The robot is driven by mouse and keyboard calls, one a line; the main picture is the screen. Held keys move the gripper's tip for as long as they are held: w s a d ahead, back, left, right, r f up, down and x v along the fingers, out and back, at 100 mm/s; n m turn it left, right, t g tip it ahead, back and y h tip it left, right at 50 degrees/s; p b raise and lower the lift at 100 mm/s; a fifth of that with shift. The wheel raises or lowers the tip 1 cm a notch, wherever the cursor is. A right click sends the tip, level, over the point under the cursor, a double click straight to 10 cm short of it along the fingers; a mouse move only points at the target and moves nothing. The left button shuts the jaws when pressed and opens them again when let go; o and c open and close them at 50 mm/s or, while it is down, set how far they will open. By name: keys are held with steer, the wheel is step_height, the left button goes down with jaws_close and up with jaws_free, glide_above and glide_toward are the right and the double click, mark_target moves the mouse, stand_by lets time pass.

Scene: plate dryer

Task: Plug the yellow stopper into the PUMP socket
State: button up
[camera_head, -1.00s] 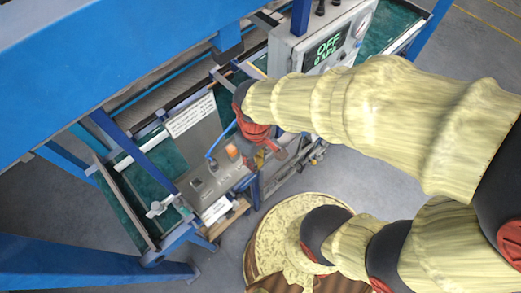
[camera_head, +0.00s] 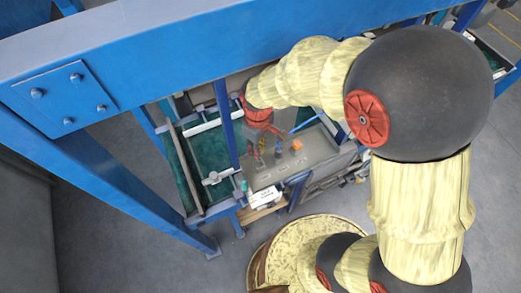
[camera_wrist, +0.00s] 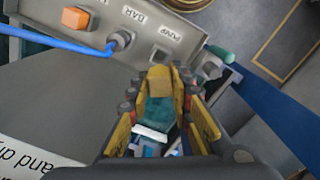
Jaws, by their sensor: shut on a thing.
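In the wrist view, my gripper (camera_wrist: 160,88) is shut on the yellow stopper (camera_wrist: 158,78), which sits between the fingertips. A teal patch shows behind it, between the fingers. The PUMP label (camera_wrist: 163,32) is on the grey panel just beyond the fingertips. A small grey fitting (camera_wrist: 160,56) sits just below that label, partly hidden by the stopper. I cannot tell whether the stopper touches it. In the head view, my gripper (camera_head: 265,150) is over the grey panel (camera_head: 315,155), and the stopper cannot be made out.
A blue cable (camera_wrist: 58,42) runs to a fitting by the BAR label (camera_wrist: 133,14). An orange block (camera_wrist: 76,18) stands at upper left. Another grey fitting (camera_wrist: 211,68) and a teal piece (camera_wrist: 219,53) are right of the gripper. A blue post (camera_head: 227,125) rises beside the panel.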

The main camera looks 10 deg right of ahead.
steer(key=shift+f, duration=0.15)
steer(key=shift+f+b, duration=2.45)
steer(key=shift+f, duration=1.05)
steer(key=shift+f+b, duration=0.35)
steer(key=shift+f, duration=0.2)
steer(key=o, duration=1)
steer(key=shift+o, duration=0.4)
step_height(320, 180, up, 12)
